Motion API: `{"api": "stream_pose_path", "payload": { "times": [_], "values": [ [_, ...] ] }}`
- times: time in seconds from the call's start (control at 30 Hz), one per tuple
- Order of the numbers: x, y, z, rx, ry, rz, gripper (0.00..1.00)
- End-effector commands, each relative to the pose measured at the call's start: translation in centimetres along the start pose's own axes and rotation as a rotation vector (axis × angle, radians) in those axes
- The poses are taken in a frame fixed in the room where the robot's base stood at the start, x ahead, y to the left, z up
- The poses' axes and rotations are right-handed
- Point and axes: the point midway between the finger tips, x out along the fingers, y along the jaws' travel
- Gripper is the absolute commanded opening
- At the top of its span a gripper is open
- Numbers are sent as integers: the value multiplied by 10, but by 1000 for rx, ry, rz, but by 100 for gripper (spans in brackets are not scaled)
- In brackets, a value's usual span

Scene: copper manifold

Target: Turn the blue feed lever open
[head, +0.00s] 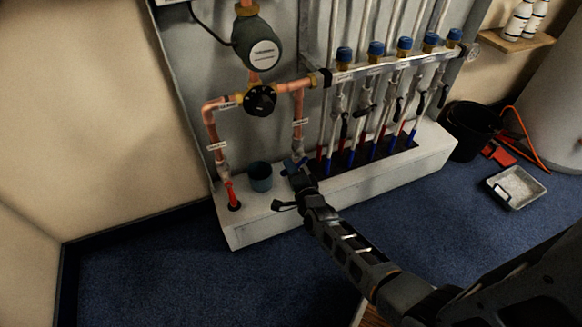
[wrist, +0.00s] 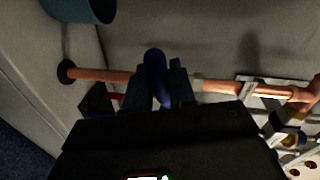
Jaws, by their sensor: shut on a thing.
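The blue feed lever (wrist: 154,64) shows in the wrist view as a dark blue rounded bar between my fingertips, its end sticking out past them. It lies in front of a copper pipe (wrist: 105,75). My gripper (wrist: 158,82) is shut on the lever, and its body hides the rest of the handle. In the head view my gripper (head: 297,169) is low at the foot of the labelled copper drop pipe (head: 298,110). A little of the blue lever (head: 288,165) shows at its left side there. The lever's exact angle is hard to tell.
A teal cup (head: 260,177) stands on the white ledge (head: 240,228) just left of my gripper. A red-handled valve (head: 229,191) is further left. Several capped manifold pipes (head: 404,47) stand to the right. A black bucket (head: 472,128) and a tray (head: 516,188) are on the floor at right.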

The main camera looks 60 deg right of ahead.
Motion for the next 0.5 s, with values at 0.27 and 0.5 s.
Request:
{"api": "stream_pose_path", "payload": {
  "times": [0.27, 0.5],
  "values": [
    [2, 15, -1, -249, 37, 3, 0],
    [3, 27, -5, -474, 72, 3, 0]
  ]
}}
